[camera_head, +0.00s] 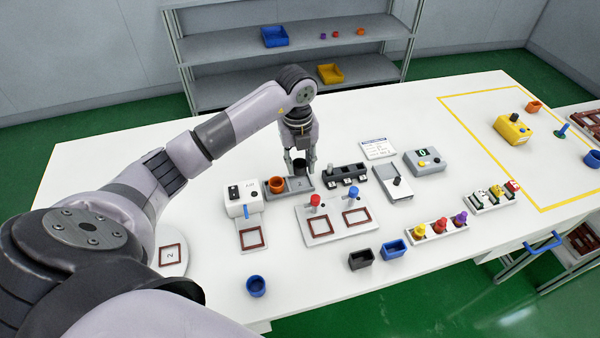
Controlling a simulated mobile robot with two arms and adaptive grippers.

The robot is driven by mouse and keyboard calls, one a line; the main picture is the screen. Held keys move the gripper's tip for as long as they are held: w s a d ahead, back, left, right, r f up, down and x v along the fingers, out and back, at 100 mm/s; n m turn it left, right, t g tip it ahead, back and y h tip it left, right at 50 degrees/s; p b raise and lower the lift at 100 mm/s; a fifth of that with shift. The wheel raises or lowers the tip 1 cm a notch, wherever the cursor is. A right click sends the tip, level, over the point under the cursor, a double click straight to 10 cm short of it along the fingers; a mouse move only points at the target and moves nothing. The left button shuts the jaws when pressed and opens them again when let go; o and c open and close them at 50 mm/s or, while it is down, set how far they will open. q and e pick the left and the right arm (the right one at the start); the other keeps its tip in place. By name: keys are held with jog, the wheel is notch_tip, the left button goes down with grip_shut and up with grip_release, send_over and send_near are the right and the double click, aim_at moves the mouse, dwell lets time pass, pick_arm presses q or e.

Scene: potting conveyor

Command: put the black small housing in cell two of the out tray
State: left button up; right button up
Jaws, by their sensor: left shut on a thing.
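My left gripper (300,168) points down over the right part of a small grey tray (303,190). It is shut on a small black housing (299,166), which shows dark between the fingers. I cannot tell whether the housing touches the tray floor. An orange round housing (277,185) stands in the left part of the same tray. I take this to be the out tray; its cell marks are too small to read. My right gripper is not in view.
A black fixture (347,174) stands close to the right of the gripper, and a white device (243,199) to the left. A plate with red and blue knobs (333,228) lies in front. Black (360,260) and blue (394,250) boxes and a blue round housing (256,286) stand nearer.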

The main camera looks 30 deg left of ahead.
aim_at(300, 185)
pick_arm(q)
notch_tip(300, 185, down, 5)
jog(key=shift+p, duration=0.4)
jog(key=shift+f, duration=0.1)
jog(key=o, duration=0.6)
jog(key=shift+r, duration=0.25)
notch_tip(300, 185, up, 10)
jog(key=b, duration=0.2)
jog(key=shift+a+r+b, duration=0.1)
jog(key=shift+r+b, duration=0.15)
jog(key=shift+b, duration=0.1)
jog(key=shift+s+r, duration=0.15)
jog(key=shift+r, duration=0.5)
